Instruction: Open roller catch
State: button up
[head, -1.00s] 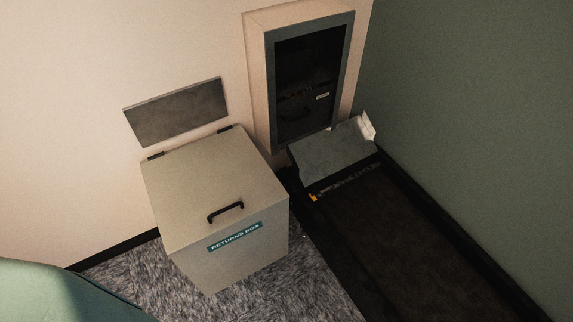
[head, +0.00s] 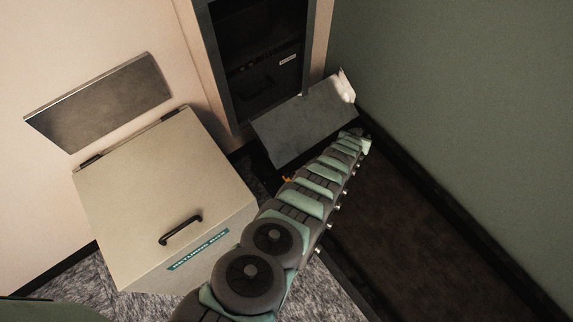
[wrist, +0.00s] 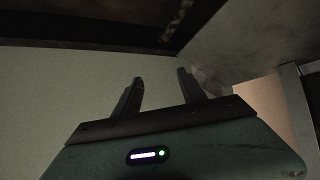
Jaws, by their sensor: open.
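A small orange piece (head: 287,179) shows at the left edge of the dark roller bed, by the foot of a grey sloped plate (head: 305,125); I cannot tell whether it is the roller catch. My arm reaches across the bed, and its far end is beside the plate's right side, near the green wall. My gripper (wrist: 159,79) shows in the wrist view with its two dark fingers apart and nothing between them. The gripper fingers cannot be made out in the head view. The arm hides part of the bed.
A returns box (head: 165,185) with a black handle (head: 180,230) stands left of the arm. A framed wall opening (head: 262,60) is above the plate. A grey panel (head: 100,100) is on the left wall. The dark bed (head: 420,250) is clear at lower right.

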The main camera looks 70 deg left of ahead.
jog(key=s+a+f+n+g+h, duration=0.15)
jog(key=s+a+g, duration=0.25)
jog(key=s, duration=0.6)
jog(key=n+g+h+b, duration=0.2)
jog(key=g+h, duration=0.2)
send_near(286, 172)
jog(key=shift+m, duration=0.25)
notch_tip(286, 172, down, 9)
jog(key=b, duration=0.4)
jog(key=shift+a+b, duration=0.2)
jog(key=shift+b, duration=0.15)
jog(key=shift+w, duration=0.1)
grip_shut()
